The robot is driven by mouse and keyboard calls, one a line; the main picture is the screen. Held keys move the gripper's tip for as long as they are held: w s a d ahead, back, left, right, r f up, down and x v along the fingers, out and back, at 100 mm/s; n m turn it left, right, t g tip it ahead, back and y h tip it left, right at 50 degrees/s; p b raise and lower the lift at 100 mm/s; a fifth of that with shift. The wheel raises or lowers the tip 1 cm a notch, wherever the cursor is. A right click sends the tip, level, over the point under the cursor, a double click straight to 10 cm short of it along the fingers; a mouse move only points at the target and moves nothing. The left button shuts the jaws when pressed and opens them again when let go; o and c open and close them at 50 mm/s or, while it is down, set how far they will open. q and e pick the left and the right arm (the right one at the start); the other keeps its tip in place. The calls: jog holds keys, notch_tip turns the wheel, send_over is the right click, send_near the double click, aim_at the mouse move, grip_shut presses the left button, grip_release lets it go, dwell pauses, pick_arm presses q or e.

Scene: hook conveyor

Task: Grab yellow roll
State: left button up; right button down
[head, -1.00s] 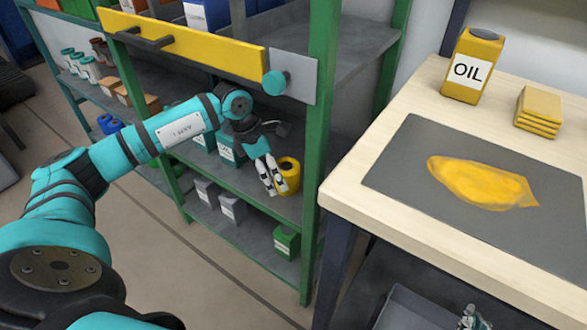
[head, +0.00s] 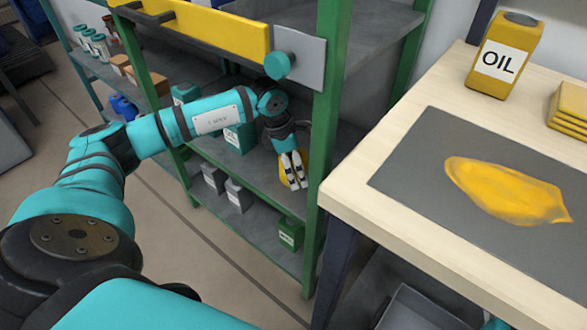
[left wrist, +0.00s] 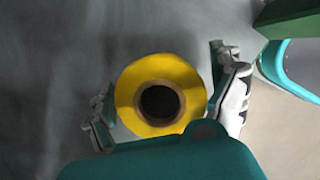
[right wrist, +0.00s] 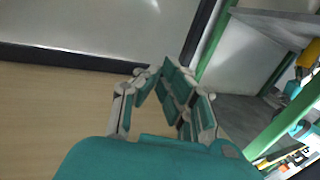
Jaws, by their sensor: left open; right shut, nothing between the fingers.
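The yellow roll (left wrist: 130,92) stands on end on the grey shelf, its dark round hole facing the left wrist camera. In the head view the yellow roll (head: 285,180) is mostly hidden behind my left gripper (head: 294,184). In the left wrist view my left gripper (left wrist: 168,112) is open, with one finger to each side of the roll; the right finger has a small gap to it. My right gripper (right wrist: 165,75) is shut and empty, away from the roll. In the head view only a bit of it may show at the bottom edge.
The green shelf post (head: 322,150) stands close to the right of the left gripper. Teal boxes (head: 240,137) stand left of it on the same shelf. The table (head: 350,195) at right holds an oil can (head: 500,60) and a yellow cloth (head: 505,190).

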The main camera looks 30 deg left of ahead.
pick_arm(q)
jog(key=shift+x, duration=0.75)
jog(key=shift+s, duration=0.1)
jog(key=c, duration=1.3)
pick_arm(e)
notch_tip(320, 180, up, 2)
jog(key=shift+a+t, duration=0.15)
jog(key=shift+t, duration=0.35)
